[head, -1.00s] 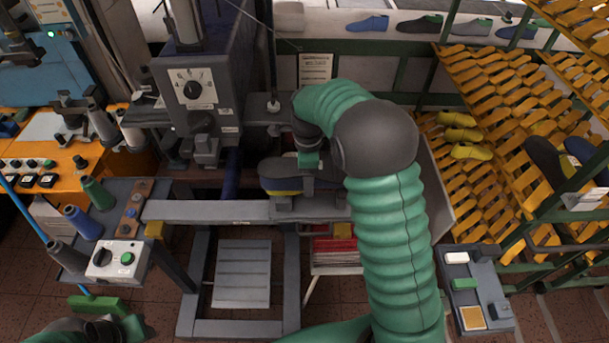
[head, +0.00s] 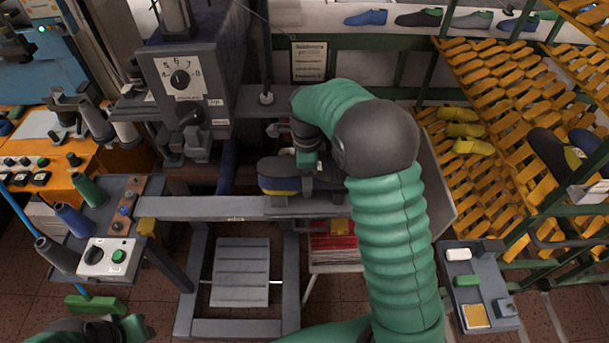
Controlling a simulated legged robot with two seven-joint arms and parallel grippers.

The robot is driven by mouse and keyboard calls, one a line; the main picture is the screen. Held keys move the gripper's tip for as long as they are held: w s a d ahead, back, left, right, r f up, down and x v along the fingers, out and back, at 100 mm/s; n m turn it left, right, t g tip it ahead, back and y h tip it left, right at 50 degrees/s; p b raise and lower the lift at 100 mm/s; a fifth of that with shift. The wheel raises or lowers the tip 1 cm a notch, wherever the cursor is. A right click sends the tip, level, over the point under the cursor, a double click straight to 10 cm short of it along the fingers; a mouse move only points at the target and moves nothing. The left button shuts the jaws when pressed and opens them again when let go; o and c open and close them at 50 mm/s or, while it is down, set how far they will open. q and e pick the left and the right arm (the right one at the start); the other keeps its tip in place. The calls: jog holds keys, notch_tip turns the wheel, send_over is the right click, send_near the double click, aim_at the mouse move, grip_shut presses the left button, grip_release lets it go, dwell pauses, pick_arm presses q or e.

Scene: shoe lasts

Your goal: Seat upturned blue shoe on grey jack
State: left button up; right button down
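The blue shoe (head: 279,172) lies upturned, its dark sole on top and a yellow band along its lower side, at the grey bench in the middle of the head view. My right gripper (head: 307,182) is over it from above, with a grey finger against its near side; it appears shut on the shoe. The grey jack (head: 278,201) shows as a small grey block under the shoe's left end. I cannot tell whether shoe and jack touch. My arm hides the shoe's right end. My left gripper (head: 112,322) is partly cut off at the bottom left, away from the shoe.
A grey machine (head: 185,90) with a dial stands left of the shoe. A control box (head: 108,257) and thread cones are at the left. Orange racks (head: 500,110) with yellow shoes fill the right. A small grey tray (head: 478,285) stands at lower right.

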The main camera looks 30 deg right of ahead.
jog(key=shift+c, duration=2.3)
grip_release()
jog(key=shift+s+f, duration=0.1)
jog(key=shift+f, duration=0.05)
jog(key=o, duration=0.3)
jog(key=shift+o, duration=0.2)
jog(key=shift+a, duration=0.25)
notch_tip(320, 180, up, 17)
jog(key=shift+w+a, duration=0.2)
jog(key=shift+d, duration=0.1)
jog(key=shift+f, duration=0.1)
